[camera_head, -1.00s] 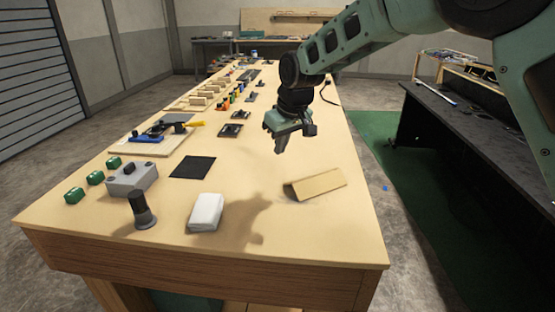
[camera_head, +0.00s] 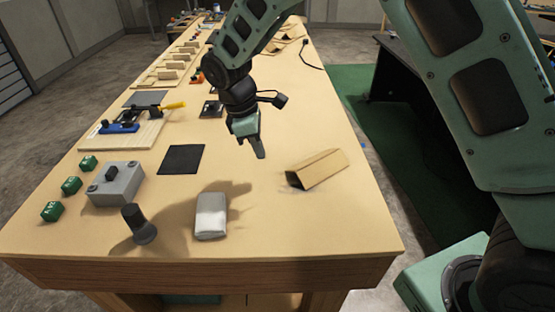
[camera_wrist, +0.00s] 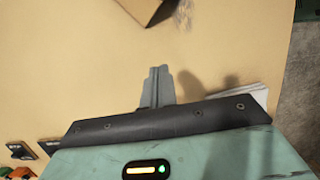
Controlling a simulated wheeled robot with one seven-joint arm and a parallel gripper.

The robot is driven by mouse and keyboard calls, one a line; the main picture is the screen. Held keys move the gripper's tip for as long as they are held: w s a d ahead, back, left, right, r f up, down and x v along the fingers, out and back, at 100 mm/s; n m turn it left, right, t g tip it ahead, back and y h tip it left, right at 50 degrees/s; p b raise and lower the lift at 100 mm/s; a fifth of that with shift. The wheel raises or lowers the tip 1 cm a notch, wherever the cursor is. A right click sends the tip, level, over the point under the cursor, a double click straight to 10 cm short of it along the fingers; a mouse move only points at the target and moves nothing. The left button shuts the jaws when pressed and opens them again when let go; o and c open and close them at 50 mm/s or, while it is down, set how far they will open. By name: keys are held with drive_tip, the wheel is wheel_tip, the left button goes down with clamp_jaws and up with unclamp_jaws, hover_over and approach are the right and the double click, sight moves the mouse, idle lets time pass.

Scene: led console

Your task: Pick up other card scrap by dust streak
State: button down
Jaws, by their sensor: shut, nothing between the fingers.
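A folded brown card scrap (camera_head: 320,168) lies on the wooden bench, right of my gripper, with its dark open end facing left. In the wrist view part of the card scrap (camera_wrist: 146,8) shows at the top edge, cut off by the frame. A faint grey dust streak (camera_wrist: 184,14) lies on the bench beside it. My gripper (camera_head: 259,152) is shut and empty, pointing down above the bench, left of the card and apart from it. In the wrist view its closed fingers (camera_wrist: 159,85) point toward the card side.
A white block (camera_head: 211,215), a dark knob (camera_head: 139,224), a grey switch box (camera_head: 116,184) and green blocks (camera_head: 71,186) stand at the near left. A black square (camera_head: 181,159) lies left of my gripper. The bench's right front (camera_head: 340,225) is clear.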

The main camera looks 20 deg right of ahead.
sight(316, 169)
drive_tip(key=p+x, duration=0.1)
drive_tip(key=x, duration=0.4)
drive_tip(key=shift+s+d+f, duration=0.1)
drive_tip(key=shift+f, duration=0.1)
drive_tip(key=d+p, duration=0.1)
drive_tip(key=s+d, duration=0.1)
drive_tip(key=d, duration=0.1)
drive_tip(key=shift+p, duration=0.4)
drive_tip(key=shift+s+d+f, duration=0.1)
drive_tip(key=shift+d, duration=0.3)
drive_tip(key=s+d, duration=0.1)
drive_tip(key=d, duration=0.4)
drive_tip(key=s+d, duration=0.1)
drive_tip(key=d, duration=0.2)
drive_tip(key=shift+s+d, duration=0.1)
drive_tip(key=shift+s, duration=0.25)
